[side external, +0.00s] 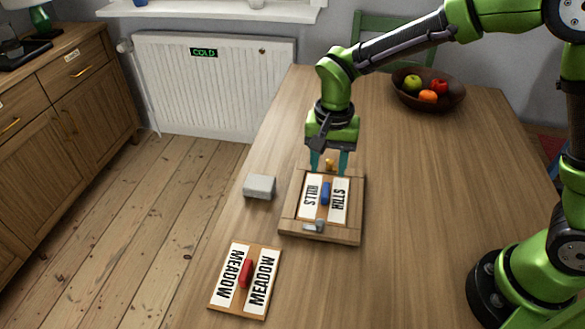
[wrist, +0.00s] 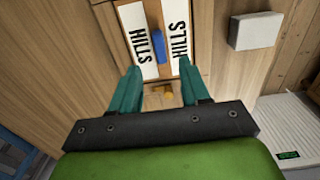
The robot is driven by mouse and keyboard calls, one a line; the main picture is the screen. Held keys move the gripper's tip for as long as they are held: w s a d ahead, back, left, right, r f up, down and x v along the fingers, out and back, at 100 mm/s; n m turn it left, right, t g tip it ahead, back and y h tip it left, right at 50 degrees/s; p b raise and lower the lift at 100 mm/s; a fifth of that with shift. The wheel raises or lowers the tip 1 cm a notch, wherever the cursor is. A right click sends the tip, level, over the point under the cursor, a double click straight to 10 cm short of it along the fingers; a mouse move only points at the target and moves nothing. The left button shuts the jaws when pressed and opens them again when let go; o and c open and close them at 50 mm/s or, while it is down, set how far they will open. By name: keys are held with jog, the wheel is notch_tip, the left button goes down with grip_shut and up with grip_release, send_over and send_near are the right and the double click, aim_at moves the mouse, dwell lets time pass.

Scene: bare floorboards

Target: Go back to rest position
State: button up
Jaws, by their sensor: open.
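My gripper (side external: 329,163) is open and points down above the far end of a wooden tray (side external: 320,238) on the table. In the wrist view my gripper (wrist: 157,78) has its two teal fingers spread apart, with nothing between the tips. In the tray lies a board with two white strips lettered HILLS (side external: 339,198) and a blue handle (side external: 325,193); the blue handle also shows in the wrist view (wrist: 159,46). A small orange-yellow piece (side external: 330,164) sits at the tray's far end, by the fingers. It also shows in the wrist view (wrist: 166,92).
A board lettered MEADOW with a red handle (side external: 246,273) lies near the table's front edge. A grey block (side external: 260,187) is left of the tray. A fruit bowl (side external: 429,97) stands at the back right. The table right of the tray is clear.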

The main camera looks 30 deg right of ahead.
dwell(0.4)
jog(key=shift+n, duration=0.3)
jog(key=shift+s+f+n, duration=0.25)
jog(key=shift+s+n, duration=0.05)
jog(key=shift+n, duration=0.1)
jog(key=s+d+r+n+t+y, duration=0.1)
jog(key=s+d+r+t, duration=0.2)
jog(key=s+d+r, duration=0.2)
jog(key=s+d+r+n+t+y, duration=0.1)
jog(key=s+d+r+t, duration=0.3)
jog(key=s+r, duration=0.5)
jog(key=shift+s+d+r+n, duration=0.35)
jog(key=shift+d+r+n, duration=0.45)
jog(key=shift+d, duration=0.35)
